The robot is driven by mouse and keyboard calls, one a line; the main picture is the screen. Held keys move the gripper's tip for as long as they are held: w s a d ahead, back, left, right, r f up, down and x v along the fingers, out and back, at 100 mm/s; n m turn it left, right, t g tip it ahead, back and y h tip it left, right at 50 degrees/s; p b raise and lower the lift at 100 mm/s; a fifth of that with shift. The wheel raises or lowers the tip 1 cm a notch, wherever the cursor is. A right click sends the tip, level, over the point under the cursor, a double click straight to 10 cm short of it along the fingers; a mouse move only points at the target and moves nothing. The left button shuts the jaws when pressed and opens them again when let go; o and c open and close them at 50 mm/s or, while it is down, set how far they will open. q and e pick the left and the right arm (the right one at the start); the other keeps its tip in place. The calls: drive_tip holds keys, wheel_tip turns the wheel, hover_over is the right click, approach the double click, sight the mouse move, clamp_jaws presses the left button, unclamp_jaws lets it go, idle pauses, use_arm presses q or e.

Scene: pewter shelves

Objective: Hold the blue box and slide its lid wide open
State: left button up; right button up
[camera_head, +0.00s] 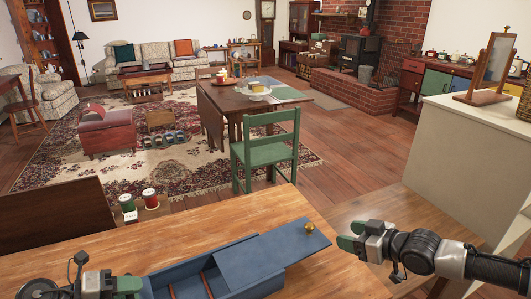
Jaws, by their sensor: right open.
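The blue box (180,270) sits on the wooden table near the bottom edge, partly cut off by the frame. Its blue lid (275,252) is slid out to the right, baring compartments with red-brown dividers at the left. A brass knob (311,228) stands at the lid's right end. My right gripper (349,236) is open and empty, just right of the knob and apart from it. My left gripper (130,285) is at the box's left end. One green fingertip shows close to the box wall; its grip and contact are unclear.
The wooden table (235,222) is clear behind the box. A green chair (265,152) stands beyond it. Red and green jars (150,198) stand past the table's far edge at the left. A pale cabinet (455,150) with a mirror (492,65) is at the right.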

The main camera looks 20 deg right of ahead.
use_arm(q)
drive_tip(key=shift+o, duration=0.7)
drive_tip(key=w+v, duration=0.1)
drive_tip(key=v, duration=1.1)
drive_tip(key=shift+s, duration=0.45)
